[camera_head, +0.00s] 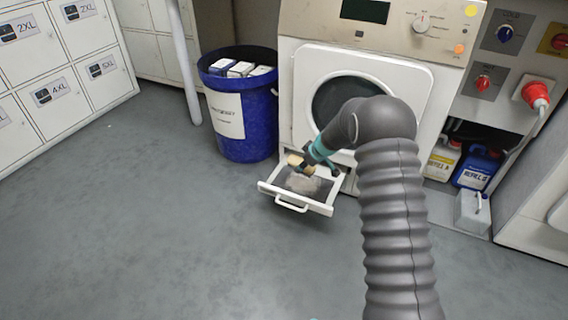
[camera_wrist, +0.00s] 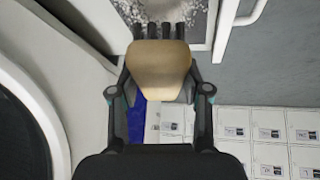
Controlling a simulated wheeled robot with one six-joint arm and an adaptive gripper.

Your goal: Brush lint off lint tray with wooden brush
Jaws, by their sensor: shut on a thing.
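The lint tray (camera_head: 268,187) is a white drawer with a front handle, pulled out low from the white dryer. A grey patch of lint (camera_head: 303,184) lies on its dark bottom; pale speckled lint (camera_wrist: 198,14) also shows at the top of the wrist view. The wooden brush (camera_wrist: 158,70) has a tan wooden back and dark bristle tufts pointing to the lint. My gripper (camera_wrist: 158,92) is shut on the brush, a finger on each side. In the head view the brush (camera_head: 296,161) is over the tray's back part. I cannot tell whether its bristles touch the lint.
The dryer (camera_head: 365,50) stands behind the tray. Canisters (camera_head: 476,168) stand low on the right. White lockers (camera_head: 60,60) line the left. The floor in front is clear.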

